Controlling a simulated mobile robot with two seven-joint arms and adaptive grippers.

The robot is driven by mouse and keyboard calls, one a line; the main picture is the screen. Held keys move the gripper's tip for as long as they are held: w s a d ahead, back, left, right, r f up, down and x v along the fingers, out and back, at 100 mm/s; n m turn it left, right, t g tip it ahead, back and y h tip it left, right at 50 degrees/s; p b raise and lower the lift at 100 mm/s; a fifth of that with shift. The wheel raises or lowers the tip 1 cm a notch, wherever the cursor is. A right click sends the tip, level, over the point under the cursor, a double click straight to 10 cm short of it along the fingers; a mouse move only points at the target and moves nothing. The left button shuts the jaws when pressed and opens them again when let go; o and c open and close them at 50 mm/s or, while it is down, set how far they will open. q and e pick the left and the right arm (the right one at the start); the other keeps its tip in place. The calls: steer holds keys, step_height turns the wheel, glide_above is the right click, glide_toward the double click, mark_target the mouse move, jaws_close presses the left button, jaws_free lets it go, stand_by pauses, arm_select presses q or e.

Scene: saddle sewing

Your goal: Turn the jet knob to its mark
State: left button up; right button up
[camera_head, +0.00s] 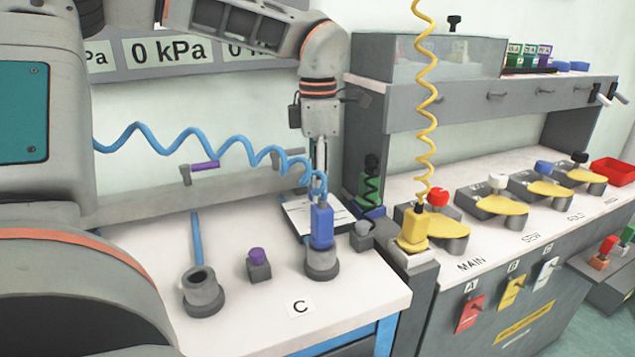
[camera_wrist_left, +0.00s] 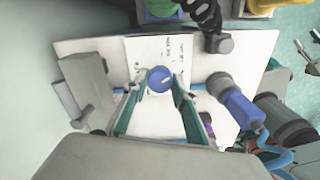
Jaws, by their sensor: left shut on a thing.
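My left gripper (camera_wrist_left: 160,82) points down at a round blue knob (camera_wrist_left: 160,79) in the wrist view. The knob sits between the two fingertips, which are shut on it. A short pale line shows on its top. A printed sheet (camera_wrist_left: 140,52) lies below the knob; its writing is too small to read. In the head view my left gripper (camera_head: 320,172) hangs over the bench behind the blue plug (camera_head: 321,226), and the knob cannot be made out there. I cannot see clearly which mark belongs to the knob. My right gripper is not in view.
The blue plug stands in a grey socket (camera_head: 321,264) with a coiled blue hose (camera_head: 215,138) running left. An empty grey socket (camera_head: 203,292) and a purple knob (camera_head: 257,256) are nearby. A yellow plug (camera_head: 413,232) with a coiled hose stands at right.

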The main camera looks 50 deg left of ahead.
arm_select(q)
steer(key=shift+f, duration=0.1)
steer(key=o, duration=1.1)
step_height(320, 180, up, 12)
